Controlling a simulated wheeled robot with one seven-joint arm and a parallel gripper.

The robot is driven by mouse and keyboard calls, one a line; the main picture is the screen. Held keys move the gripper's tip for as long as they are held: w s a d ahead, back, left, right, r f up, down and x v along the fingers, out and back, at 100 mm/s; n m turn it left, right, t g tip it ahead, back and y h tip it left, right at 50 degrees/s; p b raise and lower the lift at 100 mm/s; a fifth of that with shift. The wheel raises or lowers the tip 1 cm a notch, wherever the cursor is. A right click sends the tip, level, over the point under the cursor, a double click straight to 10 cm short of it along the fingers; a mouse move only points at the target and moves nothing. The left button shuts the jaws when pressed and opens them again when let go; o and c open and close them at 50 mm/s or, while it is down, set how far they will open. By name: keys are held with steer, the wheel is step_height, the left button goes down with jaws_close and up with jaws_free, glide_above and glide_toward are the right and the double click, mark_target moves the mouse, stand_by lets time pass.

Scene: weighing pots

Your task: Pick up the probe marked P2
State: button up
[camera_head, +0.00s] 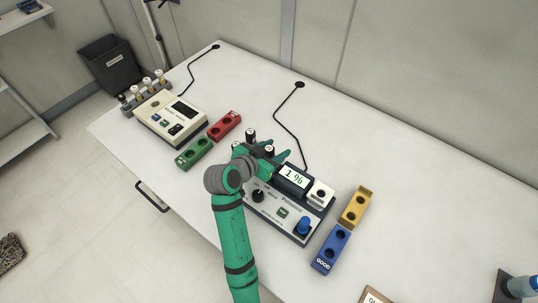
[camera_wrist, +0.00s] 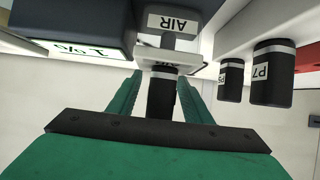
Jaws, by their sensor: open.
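My gripper (camera_head: 281,156) is open over the back of the grey meter, just left of its "1 %" display. In the wrist view, a black probe (camera_wrist: 161,98) with a pale band stands between the two green fingers (camera_wrist: 160,82); I cannot tell whether they touch it, and its mark is not readable. Behind it is a label reading AIR (camera_wrist: 172,22), upside down. Two more black probes hang to the right: one marked what looks like P7 (camera_wrist: 271,75), the other (camera_wrist: 230,80) unclear. In the head view, a black probe (camera_head: 251,136) stands behind my gripper. I cannot identify P2 with certainty.
The grey meter (camera_head: 283,213) has knobs and a blue cap. Green (camera_head: 193,153) and red (camera_head: 224,126) blocks lie left, yellow (camera_head: 356,205) and blue (camera_head: 331,249) blocks right. A beige meter (camera_head: 170,118) stands farther left. Cables lie behind; the table's right back is clear.

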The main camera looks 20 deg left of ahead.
steer(key=shift+c, duration=0.6)
jaws_close()
